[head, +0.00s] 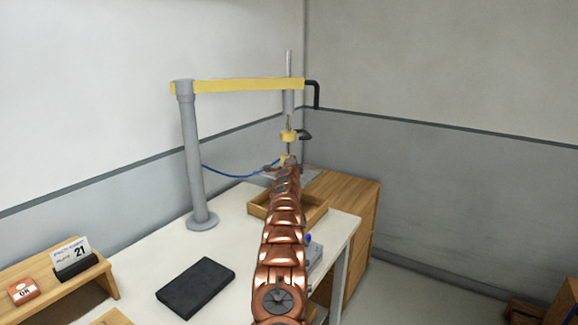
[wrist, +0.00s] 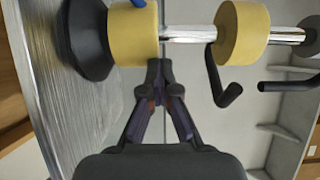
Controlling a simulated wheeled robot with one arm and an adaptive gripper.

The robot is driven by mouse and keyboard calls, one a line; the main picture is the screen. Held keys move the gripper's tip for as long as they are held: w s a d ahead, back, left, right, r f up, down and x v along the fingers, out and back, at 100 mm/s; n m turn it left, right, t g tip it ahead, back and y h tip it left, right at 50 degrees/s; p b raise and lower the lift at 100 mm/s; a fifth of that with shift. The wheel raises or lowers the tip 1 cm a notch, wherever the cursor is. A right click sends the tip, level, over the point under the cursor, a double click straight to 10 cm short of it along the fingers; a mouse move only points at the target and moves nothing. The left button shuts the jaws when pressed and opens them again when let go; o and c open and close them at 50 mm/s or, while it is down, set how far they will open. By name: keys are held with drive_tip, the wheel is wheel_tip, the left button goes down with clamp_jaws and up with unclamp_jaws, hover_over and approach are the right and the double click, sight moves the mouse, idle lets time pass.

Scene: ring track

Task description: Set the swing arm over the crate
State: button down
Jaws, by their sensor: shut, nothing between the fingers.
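The swing arm is a yellow beam (head: 240,85) on a grey post (head: 192,150), with a black bent handle (head: 315,95) at its far end. A vertical rod hangs from the beam and carries a yellow collar (head: 289,136) with a black crank. A lower yellow block with a dark foot shows in the wrist view (wrist: 132,30). The wooden crate (head: 257,212) sits on the white table, partly hidden behind my arm. My gripper (wrist: 160,68) is shut and empty, its tips close beside the lower yellow block; contact is unclear.
A blue hose (head: 225,174) runs from the post towards the rod's lower end. A black folder (head: 195,287) lies on the white table (head: 145,255). A wooden cabinet (head: 357,205) stands behind the crate.

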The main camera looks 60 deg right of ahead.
drive_tip(key=shift+s+f+b, duration=0.1)
drive_tip(key=shift+f+b, duration=0.3)
drive_tip(key=shift+b, duration=0.7)
